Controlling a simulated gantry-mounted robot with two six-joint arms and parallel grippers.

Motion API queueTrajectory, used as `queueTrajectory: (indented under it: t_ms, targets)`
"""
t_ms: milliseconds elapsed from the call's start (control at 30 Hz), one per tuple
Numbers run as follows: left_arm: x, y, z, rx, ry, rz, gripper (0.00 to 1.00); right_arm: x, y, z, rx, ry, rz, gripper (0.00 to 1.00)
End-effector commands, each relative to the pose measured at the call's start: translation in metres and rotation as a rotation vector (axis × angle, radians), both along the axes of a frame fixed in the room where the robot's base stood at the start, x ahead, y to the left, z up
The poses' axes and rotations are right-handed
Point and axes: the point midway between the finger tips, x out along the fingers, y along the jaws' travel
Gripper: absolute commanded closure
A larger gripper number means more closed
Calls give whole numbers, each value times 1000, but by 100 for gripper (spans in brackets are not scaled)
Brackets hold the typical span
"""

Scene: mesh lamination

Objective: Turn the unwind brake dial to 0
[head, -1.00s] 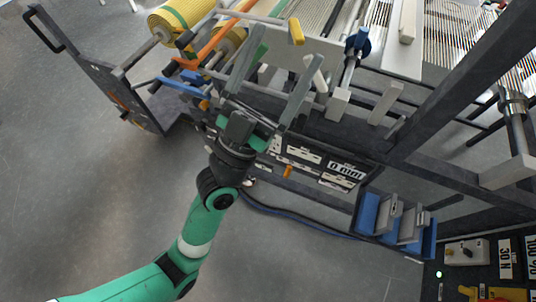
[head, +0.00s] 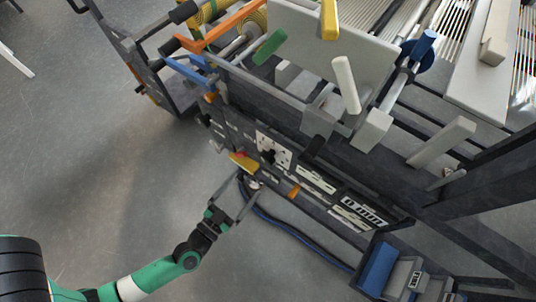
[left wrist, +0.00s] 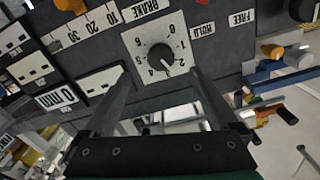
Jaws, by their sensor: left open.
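The unwind brake dial is a round dark grey knob (left wrist: 160,57) on a white numbered plate (left wrist: 138,38) under the label BRAKE. Its light mark points down and slightly right in the left wrist view, apparently near 3, between 2 and 4; the 0 is at the plate's upper right. In the head view the dial (head: 268,156) sits on the dark front panel. My left gripper (left wrist: 155,78) is open and empty. Its fingers point at the panel, with their tips apart on both sides below the dial, not around it. My right gripper is not in view.
A HOLD/FREE label area (left wrist: 222,24) is right of the dial; a display reading 0 mm (left wrist: 57,97) is left. A red-yellow handle (head: 243,162) juts out near my fingers. Blue hoses (head: 290,232) run below the panel.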

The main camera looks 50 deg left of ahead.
Motion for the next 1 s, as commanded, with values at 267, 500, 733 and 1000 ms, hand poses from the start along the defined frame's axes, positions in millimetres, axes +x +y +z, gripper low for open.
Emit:
queueTrajectory:
  t_ms: [267, 500, 733, 1000]
  targets:
    - [57, 12, 0, -1, -10, 3, 6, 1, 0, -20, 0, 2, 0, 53]
    - [99, 20, 0, -1, -5, 0, 6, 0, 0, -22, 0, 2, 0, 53]
    - [108, 22, 1, 0, -4, -1, 6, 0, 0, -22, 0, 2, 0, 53]
    - [108, 22, 1, 0, -4, -1, 30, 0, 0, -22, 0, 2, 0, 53]
